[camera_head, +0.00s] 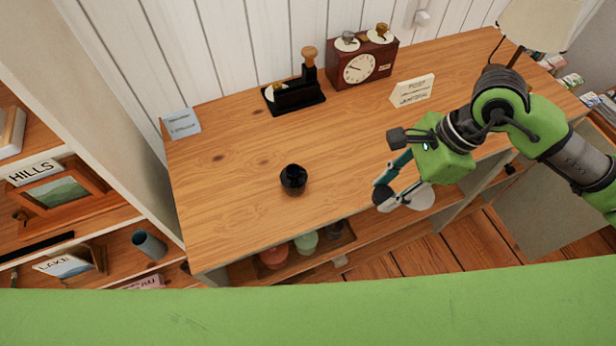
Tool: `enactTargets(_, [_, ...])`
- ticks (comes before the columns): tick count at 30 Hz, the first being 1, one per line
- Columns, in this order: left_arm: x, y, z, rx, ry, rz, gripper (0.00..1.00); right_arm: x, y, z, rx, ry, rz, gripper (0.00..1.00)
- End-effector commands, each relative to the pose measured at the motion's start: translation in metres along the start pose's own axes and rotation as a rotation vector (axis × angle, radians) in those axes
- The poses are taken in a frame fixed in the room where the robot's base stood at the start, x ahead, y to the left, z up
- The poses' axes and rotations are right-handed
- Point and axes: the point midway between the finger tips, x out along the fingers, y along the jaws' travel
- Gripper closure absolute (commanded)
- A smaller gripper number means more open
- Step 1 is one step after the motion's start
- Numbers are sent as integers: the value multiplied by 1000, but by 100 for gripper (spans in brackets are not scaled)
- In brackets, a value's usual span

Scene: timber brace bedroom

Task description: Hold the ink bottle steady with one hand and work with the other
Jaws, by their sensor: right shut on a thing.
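The ink bottle, a small round black pot (293,179), stands upright on the wooden desk top (235,215), left of its middle and near the front. No gripper touches it. My right gripper (383,190) is to the right of the bottle, near the desk's front edge and clearly apart from it. My left gripper is not in view.
A black stand with a wooden-handled stamp (295,92), a brown clock box (361,66) and a white sign (412,91) line the back. A blue card (181,124) stands back left, a lamp (540,22) back right. Colored jars (306,242) sit below. The desk's middle is clear.

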Motion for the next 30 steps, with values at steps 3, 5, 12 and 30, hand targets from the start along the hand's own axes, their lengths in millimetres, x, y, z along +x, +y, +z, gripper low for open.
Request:
enactTargets(3, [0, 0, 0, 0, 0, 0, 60, -2, -2, 6, -237, 0, 93, 78])
enactTargets(5, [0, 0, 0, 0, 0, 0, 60, -4, -1, 8, -365, 1, 146, 78])
enactTargets(12, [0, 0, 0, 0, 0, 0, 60, -22, 0, 10, -893, 6, 368, 78])
enactTargets(30, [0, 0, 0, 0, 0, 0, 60, -59, -2, 2, -1436, 0, 595, 78])
